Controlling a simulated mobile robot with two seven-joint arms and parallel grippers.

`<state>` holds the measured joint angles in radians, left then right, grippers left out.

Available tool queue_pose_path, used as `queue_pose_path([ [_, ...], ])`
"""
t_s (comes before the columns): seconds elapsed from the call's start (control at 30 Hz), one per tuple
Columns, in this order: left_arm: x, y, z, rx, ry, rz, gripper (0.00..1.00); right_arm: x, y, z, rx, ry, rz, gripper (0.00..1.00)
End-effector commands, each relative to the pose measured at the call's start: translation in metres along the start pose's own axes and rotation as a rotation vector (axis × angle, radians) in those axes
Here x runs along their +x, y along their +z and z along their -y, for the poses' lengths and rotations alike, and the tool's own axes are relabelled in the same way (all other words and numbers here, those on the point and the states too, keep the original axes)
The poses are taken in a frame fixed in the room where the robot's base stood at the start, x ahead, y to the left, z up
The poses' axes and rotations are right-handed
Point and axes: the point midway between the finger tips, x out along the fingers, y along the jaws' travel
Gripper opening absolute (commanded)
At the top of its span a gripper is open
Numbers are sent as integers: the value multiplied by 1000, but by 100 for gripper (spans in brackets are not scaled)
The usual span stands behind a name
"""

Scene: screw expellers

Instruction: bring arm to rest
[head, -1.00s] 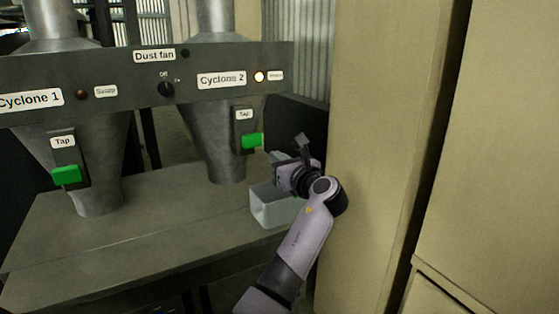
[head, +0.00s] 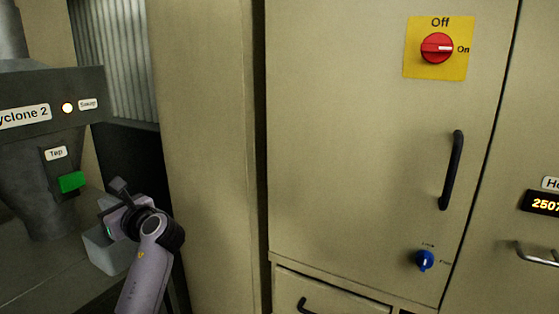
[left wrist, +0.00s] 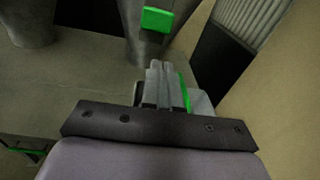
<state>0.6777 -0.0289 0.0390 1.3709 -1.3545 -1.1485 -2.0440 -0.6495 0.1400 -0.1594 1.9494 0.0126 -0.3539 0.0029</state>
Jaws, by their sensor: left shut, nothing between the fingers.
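My left arm (head: 148,270) comes up from the bottom left in the head view. My left gripper (head: 108,210) is shut and empty, in front of the Cyclone 2 cone and beside the cabinet side. In the left wrist view the closed fingers (left wrist: 165,80) point toward the bench, with a green tap handle (left wrist: 157,20) beyond them. A pale bin (head: 103,252) stands on the bench behind the gripper, partly hidden by it. I cannot tell whether they touch. My right gripper is not in view.
A tall beige cabinet (head: 380,150) fills the middle and right, with a red rotary switch (head: 437,48), a black handle (head: 452,170) and a blue knob (head: 424,260). The Cyclone 2 panel (head: 50,105) with a lit lamp is at the left.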

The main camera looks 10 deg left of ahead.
Motion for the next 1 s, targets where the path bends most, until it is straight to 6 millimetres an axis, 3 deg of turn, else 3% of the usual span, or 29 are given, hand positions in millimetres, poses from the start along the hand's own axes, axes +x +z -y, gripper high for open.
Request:
queue_pose_path([
  [0.27,-35,-139,-12,-422,-221,-272,0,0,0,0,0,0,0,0],
  [0.4,-70,-204,-29,-691,-273,-484,0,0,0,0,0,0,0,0],
  [0.6,-136,-280,-66,-1087,-222,-831,0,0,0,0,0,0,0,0],
  [0.8,-211,-328,-116,-1487,5,-1185,0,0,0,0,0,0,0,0],
  [1.0,-280,-346,-165,-1838,376,-1454,0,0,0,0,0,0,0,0],
])
